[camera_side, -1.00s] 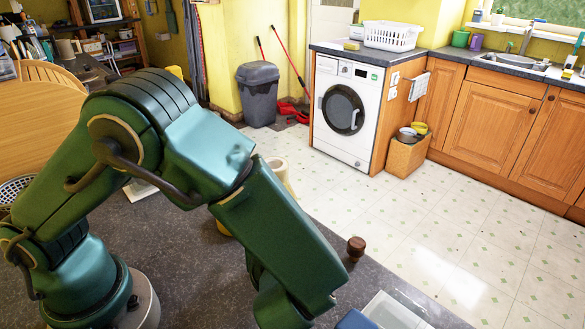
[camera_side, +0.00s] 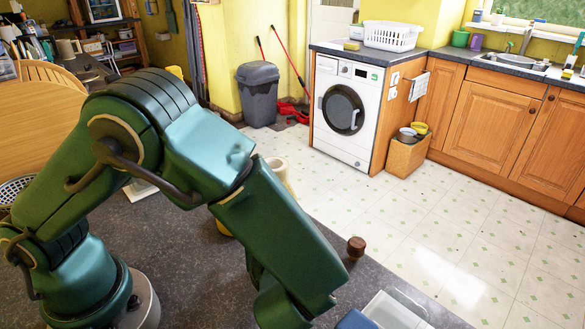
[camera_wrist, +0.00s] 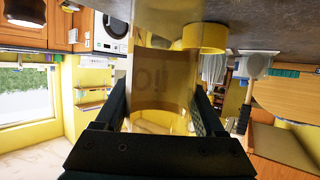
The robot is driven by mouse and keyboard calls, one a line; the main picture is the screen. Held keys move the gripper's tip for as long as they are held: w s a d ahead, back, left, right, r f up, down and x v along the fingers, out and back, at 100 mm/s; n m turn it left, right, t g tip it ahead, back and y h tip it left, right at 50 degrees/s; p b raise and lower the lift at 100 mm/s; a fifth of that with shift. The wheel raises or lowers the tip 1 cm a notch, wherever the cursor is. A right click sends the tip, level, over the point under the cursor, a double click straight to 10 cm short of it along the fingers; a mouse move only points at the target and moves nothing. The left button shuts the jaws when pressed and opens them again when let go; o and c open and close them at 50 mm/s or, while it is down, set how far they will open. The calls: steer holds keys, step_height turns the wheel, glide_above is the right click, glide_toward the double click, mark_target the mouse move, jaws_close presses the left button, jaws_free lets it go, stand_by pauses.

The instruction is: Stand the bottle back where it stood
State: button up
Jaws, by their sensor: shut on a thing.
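The bottle (camera_wrist: 163,75) is see-through and amber-tinted, with faint lettering on its side. In the wrist view it sits between the two dark fingers of my gripper (camera_wrist: 160,92), which is shut on it. The wrist picture is upside down, and the bottle's upper part in it runs out at the frame's top edge. In the side view the bottle is not to be made out; my arm hides that area and my gripper is out of the frame.
A yellow round object (camera_wrist: 203,38) is beside the bottle in the wrist view. In the side view, a brown wooden knob-like piece (camera_side: 356,247), a clear tray (camera_side: 395,312) and a blue object (camera_side: 355,321) lie near the grey worktop's (camera_side: 175,240) right edge. A cream cylinder (camera_side: 281,173) stands behind my arm.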

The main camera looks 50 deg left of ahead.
steer(key=shift+f, duration=0.65)
stand_by(0.6)
steer(key=o, duration=1.5)
steer(key=shift+r, duration=0.15)
steer(key=shift+r, duration=3.85)
